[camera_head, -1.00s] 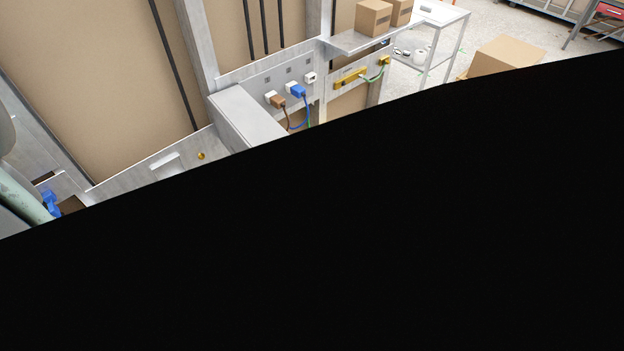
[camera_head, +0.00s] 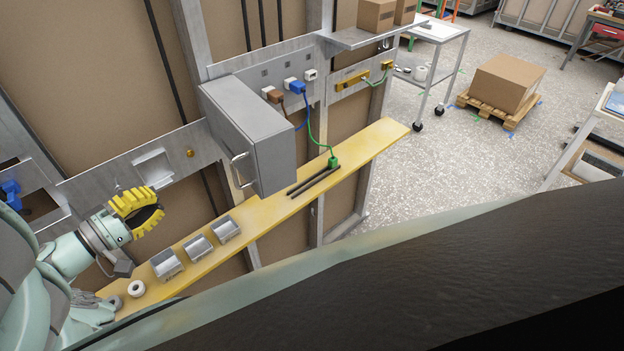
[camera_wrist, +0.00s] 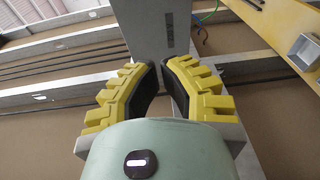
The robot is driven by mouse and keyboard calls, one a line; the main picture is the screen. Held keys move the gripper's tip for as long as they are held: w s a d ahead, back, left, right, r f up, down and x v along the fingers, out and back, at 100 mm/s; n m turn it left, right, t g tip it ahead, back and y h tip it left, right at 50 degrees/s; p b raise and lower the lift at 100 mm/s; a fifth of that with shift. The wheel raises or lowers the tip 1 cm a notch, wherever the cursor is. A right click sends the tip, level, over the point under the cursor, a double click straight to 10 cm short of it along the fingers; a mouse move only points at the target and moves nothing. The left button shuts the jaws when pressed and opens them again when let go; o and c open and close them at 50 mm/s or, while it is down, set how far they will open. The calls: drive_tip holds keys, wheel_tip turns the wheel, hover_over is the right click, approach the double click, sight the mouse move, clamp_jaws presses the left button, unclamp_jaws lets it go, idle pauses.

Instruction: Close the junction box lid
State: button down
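The grey junction box (camera_head: 270,150) is fixed to the wall frame and sticks out from it in the head view. A bar handle (camera_head: 239,170) is on its left-facing side. No gap or inside of the box shows, so I cannot tell how the lid stands. My gripper (camera_head: 140,203), with yellow ribbed fingers, is left of the box and apart from it. In the wrist view my gripper (camera_wrist: 161,66) has a narrow gap between its fingertips and holds nothing. A grey panel (camera_wrist: 160,25) with a dark slot, probably the box, shows beyond the fingertips.
A yellow shelf board (camera_head: 300,205) runs below the box, with several small grey bins (camera_head: 196,247) on it. Blue and green cables (camera_head: 308,115) hang right of the box. A metal shelf (camera_head: 360,38) holds cartons. A cart (camera_head: 440,40) and palletised carton (camera_head: 505,82) stand farther right.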

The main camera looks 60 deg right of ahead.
drive_tip(key=s+d+m+g+p, duration=0.1)
drive_tip(key=s+d, duration=0.5)
drive_tip(key=d, duration=0.6)
drive_tip(key=shift+d+r+p, duration=0.15)
drive_tip(key=shift+r+p, duration=0.25)
drive_tip(key=shift+r, duration=0.05)
